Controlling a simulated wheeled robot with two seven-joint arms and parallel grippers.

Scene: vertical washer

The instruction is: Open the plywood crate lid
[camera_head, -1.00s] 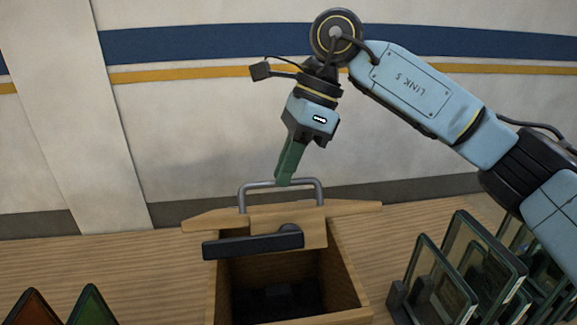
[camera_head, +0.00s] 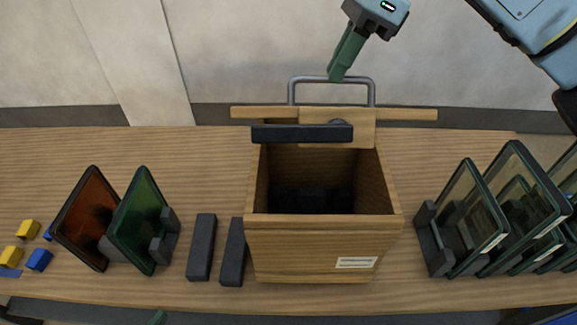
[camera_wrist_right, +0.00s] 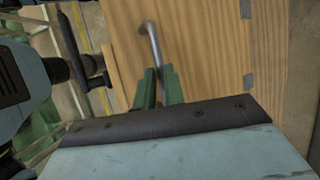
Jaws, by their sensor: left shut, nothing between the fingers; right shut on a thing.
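The plywood crate (camera_head: 320,245) stands open on the table, its dark inside showing. Its wooden lid (camera_head: 408,114) is raised at the crate's back and seen nearly edge-on. A grey metal handle (camera_head: 291,92) rises from the lid. My right gripper (camera_head: 336,76) is shut on this handle. In the right wrist view, the green fingers (camera_wrist_right: 158,88) close around the handle (camera_wrist_right: 153,42) against the lid's wood face (camera_wrist_right: 205,50).
A black bar (camera_head: 300,133) crosses the crate's back top. Two dark blocks (camera_head: 202,247) lie left of the crate. Orange (camera_head: 88,218) and green (camera_head: 140,220) panels stand further left, beside small coloured blocks (camera_head: 28,229). Racked glass panels (camera_head: 465,220) stand right.

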